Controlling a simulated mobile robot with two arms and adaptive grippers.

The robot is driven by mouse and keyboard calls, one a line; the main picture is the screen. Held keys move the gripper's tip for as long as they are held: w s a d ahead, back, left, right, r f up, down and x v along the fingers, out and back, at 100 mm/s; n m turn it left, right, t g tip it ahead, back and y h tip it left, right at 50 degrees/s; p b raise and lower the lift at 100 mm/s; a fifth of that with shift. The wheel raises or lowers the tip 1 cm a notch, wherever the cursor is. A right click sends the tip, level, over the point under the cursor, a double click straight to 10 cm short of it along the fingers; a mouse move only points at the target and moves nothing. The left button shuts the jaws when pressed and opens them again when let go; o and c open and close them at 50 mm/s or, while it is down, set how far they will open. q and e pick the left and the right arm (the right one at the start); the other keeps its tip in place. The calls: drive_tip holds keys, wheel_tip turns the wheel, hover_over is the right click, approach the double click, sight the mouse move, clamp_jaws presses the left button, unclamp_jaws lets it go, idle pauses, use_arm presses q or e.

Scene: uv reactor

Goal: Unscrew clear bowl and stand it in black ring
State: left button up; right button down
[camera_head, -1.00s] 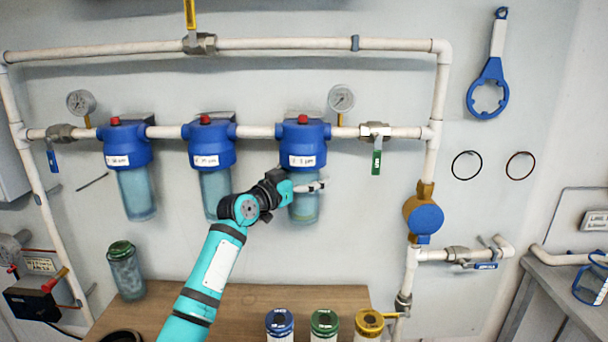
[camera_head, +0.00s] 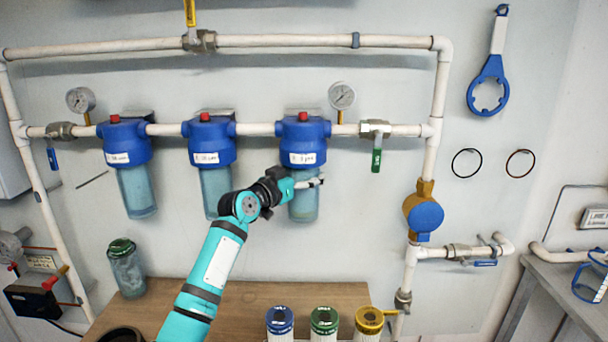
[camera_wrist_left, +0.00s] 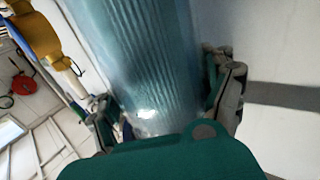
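The clear bowl (camera_head: 304,207) hangs upright under the right one of three blue filter heads (camera_head: 303,140). My left gripper (camera_head: 312,183) is at this bowl, with one finger showing across its front. In the left wrist view the ribbed bluish bowl (camera_wrist_left: 140,60) lies between the two fingers of my left gripper (camera_wrist_left: 165,105). The fingers appear closed against its sides; the exact contact is partly hidden. A black ring (camera_head: 121,334) lies on the wooden bench at the lower left, cut off by the picture edge. My right gripper is not in view.
Two more housings with bowls (camera_head: 137,190) hang to the left. On the bench (camera_head: 240,297) stand a green-capped jar (camera_head: 125,268) and several cartridges with blue, green and yellow caps (camera_head: 324,320). A blue wrench (camera_head: 488,85) hangs on the wall.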

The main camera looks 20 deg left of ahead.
use_arm(q)
drive_tip(key=c, duration=1.1)
drive_tip(key=o, duration=1.6)
drive_tip(key=shift+c, duration=0.2)
drive_tip(key=shift+s+a, duration=0.1)
drive_tip(key=v, duration=1.2)
